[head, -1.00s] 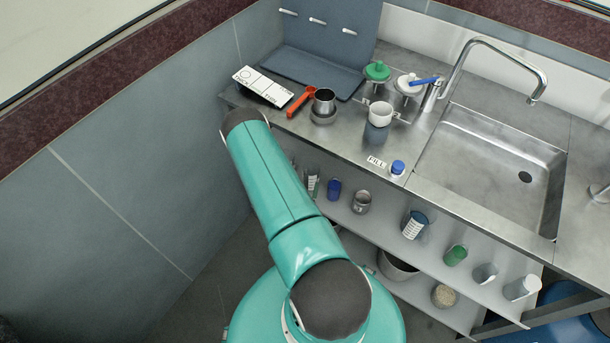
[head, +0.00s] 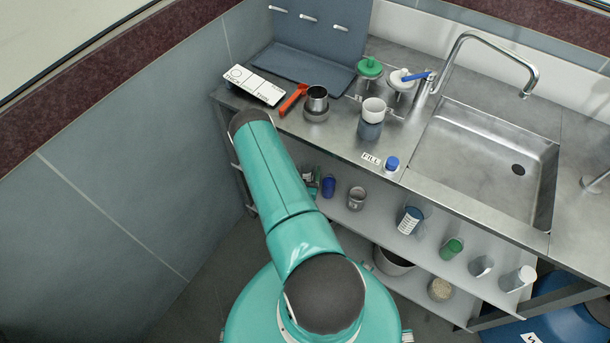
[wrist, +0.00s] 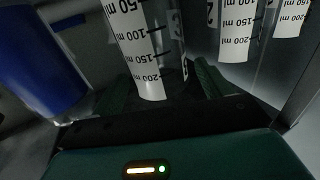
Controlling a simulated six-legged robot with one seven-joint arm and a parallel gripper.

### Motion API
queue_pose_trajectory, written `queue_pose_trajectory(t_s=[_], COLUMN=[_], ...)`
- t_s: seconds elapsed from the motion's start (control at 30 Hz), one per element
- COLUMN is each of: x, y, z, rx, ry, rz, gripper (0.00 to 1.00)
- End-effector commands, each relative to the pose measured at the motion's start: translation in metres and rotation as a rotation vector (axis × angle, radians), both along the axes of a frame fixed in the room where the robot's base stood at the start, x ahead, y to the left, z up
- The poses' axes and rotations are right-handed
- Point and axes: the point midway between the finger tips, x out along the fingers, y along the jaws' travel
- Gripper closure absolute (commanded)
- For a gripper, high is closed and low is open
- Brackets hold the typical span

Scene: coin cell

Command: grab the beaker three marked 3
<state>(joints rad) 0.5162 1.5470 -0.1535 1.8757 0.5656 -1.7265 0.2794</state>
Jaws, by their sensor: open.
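The beaker marked 3 (wrist: 145,55) shows in the wrist view as a clear beaker with a white millilitre scale and a tag reading 3 on its side. My gripper (wrist: 160,85) is open, with one green finger on each side of this beaker. I cannot tell whether either finger touches it. A second beaker marked 2 (wrist: 237,30) stands just to the right, outside the right finger. In the head view my arm hides most of my gripper, and the beakers show only as a small cluttered patch (head: 310,178) on the shelf under the counter.
A blue bottle (wrist: 38,60) stands close to the left finger; it also shows in the head view (head: 328,187). Another scaled beaker (wrist: 290,15) is at the far right.

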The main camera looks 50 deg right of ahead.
Motion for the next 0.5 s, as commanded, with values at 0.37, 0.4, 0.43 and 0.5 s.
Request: queue_pose_trajectory(t_s=[0.37,0.4,0.43,0.5], x=[0.021,0.021,0.021,0.021], y=[-0.038,-0.037,-0.037,-0.037], z=[0.002,0.002,0.002,0.002], rx=[-0.001,-0.001,-0.001,0.0], ry=[0.0,0.0,0.0,0.0], rz=[0.0,0.0,0.0,0.0], gripper=[0.23,0.23,0.23,0.23])
